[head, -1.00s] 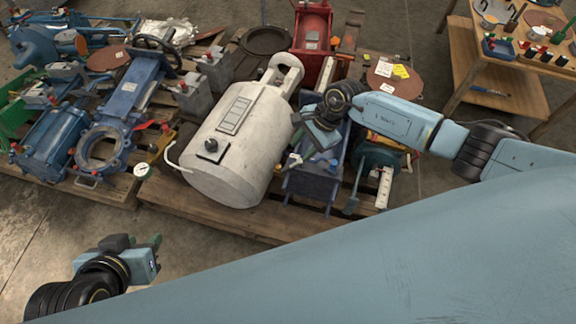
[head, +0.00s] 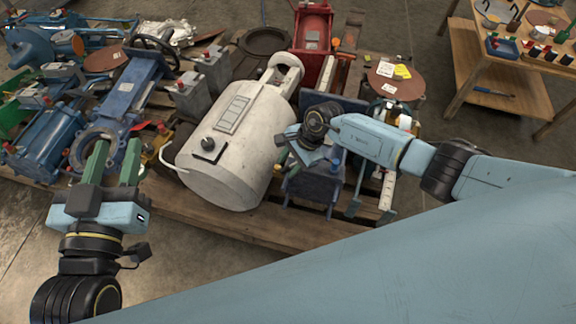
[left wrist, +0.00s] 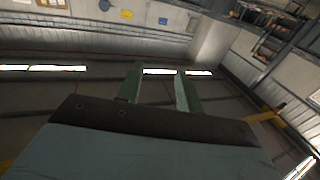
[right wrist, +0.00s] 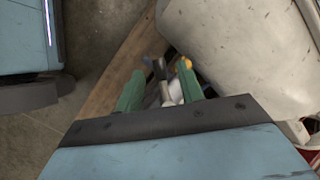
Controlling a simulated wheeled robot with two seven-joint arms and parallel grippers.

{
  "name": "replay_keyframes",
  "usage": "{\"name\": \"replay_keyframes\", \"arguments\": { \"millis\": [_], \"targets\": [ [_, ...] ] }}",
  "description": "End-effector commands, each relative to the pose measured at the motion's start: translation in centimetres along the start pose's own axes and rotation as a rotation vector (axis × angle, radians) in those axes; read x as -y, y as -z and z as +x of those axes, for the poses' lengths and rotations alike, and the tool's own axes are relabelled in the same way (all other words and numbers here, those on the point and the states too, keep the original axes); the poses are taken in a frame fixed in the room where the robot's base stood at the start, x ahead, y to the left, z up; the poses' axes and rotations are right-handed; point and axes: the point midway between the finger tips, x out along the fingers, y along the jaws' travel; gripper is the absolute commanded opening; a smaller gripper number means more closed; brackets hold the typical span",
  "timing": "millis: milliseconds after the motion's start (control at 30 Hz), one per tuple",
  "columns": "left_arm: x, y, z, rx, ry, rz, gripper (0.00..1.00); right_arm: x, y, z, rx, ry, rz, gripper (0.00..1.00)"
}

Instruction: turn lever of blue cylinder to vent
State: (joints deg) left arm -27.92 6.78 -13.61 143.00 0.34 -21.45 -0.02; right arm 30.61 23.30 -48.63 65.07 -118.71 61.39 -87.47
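A dark blue body (head: 315,187) stands at the pallet's front, right of the white tank; I cannot tell whether it is the task's cylinder. Another blue cylinder (head: 45,142) lies at the left. My right gripper (head: 285,152) points down-left above the dark blue body, between it and the white tank. In the right wrist view its fingers (right wrist: 160,90) are apart, with a small grey and white fitting (right wrist: 170,92) and a yellow knob (right wrist: 185,63) beyond and between them. I cannot make out a lever or vent mark. My left gripper (head: 115,162) is open and empty, fingers up.
A white tank (head: 240,140) fills the pallet's middle. A blue flanged valve (head: 125,95) stands behind my left gripper. A red machine (head: 312,35) and a rusty disc (head: 395,80) are behind. A wooden bench (head: 510,80) is at the back right. Floor is clear at lower left.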

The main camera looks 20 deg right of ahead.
Motion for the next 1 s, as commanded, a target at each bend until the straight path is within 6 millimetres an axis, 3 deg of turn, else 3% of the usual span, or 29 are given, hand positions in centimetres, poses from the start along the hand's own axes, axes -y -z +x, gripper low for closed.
{"name": "replay_keyframes", "arguments": {
  "millis": [200,533,800,1000],
  "targets": [
    [-0.3,1.5,0.0,-0.093,-0.007,-0.004,0.36,0.0,-0.1,0.8,0.001,0.000,0.000,0.38],
    [-0.3,1.8,0.0,-0.107,-0.008,-0.004,0.36,0.0,-0.1,0.9,0.001,0.000,0.000,0.38],
    [-0.3,1.7,0.0,-0.106,-0.008,-0.004,0.36,0.0,-0.1,0.9,0.001,0.000,0.000,0.03],
    [-0.3,1.7,0.0,-0.105,-0.008,-0.004,0.36,0.0,0.0,0.9,0.001,0.000,0.000,0.00]
  ]
}}
